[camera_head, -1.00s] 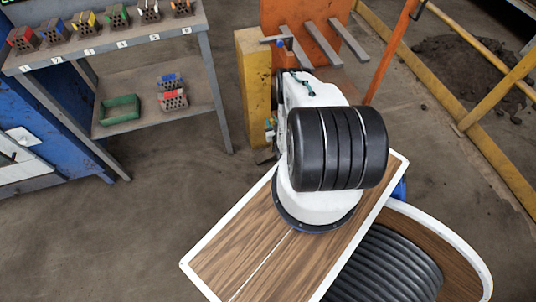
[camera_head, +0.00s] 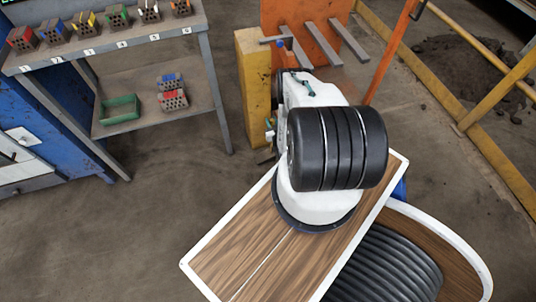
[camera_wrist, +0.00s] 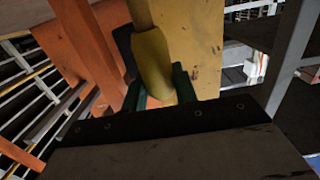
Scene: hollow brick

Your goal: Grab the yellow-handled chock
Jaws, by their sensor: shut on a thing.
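In the wrist view, the yellow handle (camera_wrist: 152,62) of the chock stands between the green fingers of my gripper (camera_wrist: 158,84), which is shut on it. A dark piece lies beside the handle on the left, and I cannot tell whether it is the chock's body. I cannot tell whether the chock touches the floor or the post.
The yellow post also fills the background in the wrist view (camera_wrist: 195,45). An orange rack (camera_head: 305,25) with grey bars stands just behind. A grey shelf (camera_head: 180,55) with bricks stands at the left. A yellow railing (camera_head: 500,85) runs along the right. Open floor lies between shelf and post.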

